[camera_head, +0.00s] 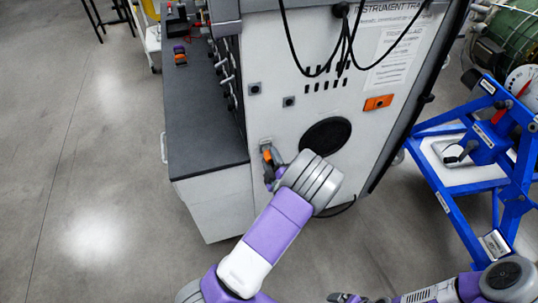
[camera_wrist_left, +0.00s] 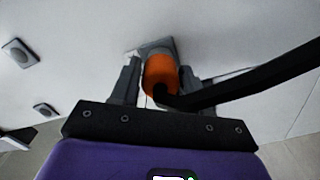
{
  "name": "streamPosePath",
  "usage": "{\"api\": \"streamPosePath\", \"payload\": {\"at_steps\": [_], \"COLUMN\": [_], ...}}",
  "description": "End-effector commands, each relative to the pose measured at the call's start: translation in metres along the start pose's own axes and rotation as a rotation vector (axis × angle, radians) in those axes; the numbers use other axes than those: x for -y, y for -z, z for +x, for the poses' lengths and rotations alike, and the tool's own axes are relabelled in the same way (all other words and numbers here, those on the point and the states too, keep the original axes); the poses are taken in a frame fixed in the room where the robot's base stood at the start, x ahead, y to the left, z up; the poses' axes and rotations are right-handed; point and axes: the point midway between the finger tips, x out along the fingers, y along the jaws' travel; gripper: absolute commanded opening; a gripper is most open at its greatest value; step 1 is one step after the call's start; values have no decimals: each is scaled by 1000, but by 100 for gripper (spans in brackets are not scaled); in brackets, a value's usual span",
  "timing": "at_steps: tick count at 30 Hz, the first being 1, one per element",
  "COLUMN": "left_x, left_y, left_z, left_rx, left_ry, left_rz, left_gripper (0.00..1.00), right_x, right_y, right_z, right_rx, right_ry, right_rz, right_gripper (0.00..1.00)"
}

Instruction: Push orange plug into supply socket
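The orange plug (camera_head: 267,156) is at the lower front of the white cabinet, and it also shows in the left wrist view (camera_wrist_left: 161,74). A black cable runs from its back to the right. The grey supply socket (camera_wrist_left: 157,45) is directly beyond the plug's front end, on the cabinet face; it also shows in the head view (camera_head: 266,142). Plug and socket look touching or nearly so; the depth of insertion is hidden. My left gripper (camera_head: 270,165) has its fingers on both sides of the plug and looks shut on it. My right gripper (camera_head: 345,298) barely shows at the bottom edge.
The white cabinet (camera_head: 285,130) has a round black vent (camera_head: 326,135), an orange switch (camera_head: 378,102) and hanging black cables. A dark worktop (camera_head: 200,120) adjoins it on the left. A blue stand (camera_head: 470,150) is at the right. The floor at left is clear.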

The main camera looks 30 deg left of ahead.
Motion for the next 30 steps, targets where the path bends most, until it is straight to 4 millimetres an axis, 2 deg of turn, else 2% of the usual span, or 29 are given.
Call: {"api": "streamPosePath", "payload": {"at_steps": [1, 6, 9, 30], "left_x": [0, 0, 0, 0], "left_y": [0, 0, 0, -1], "left_z": [0, 0, 0, -12], "left_rx": [0, 0, 0, 1], "left_ry": [0, 0, 0, 0], "left_rz": [0, 0, 0, -1], "left_gripper": [37, 11, 0, 0], "right_x": [0, 0, 0, 0], "right_y": [0, 0, 0, 0], "right_z": [0, 0, 0, 1], "right_rx": [0, 0, 0, 0], "right_ry": [0, 0, 0, 0], "right_rz": [0, 0, 0, 0], "right_gripper": [97, 97, 97, 97]}}
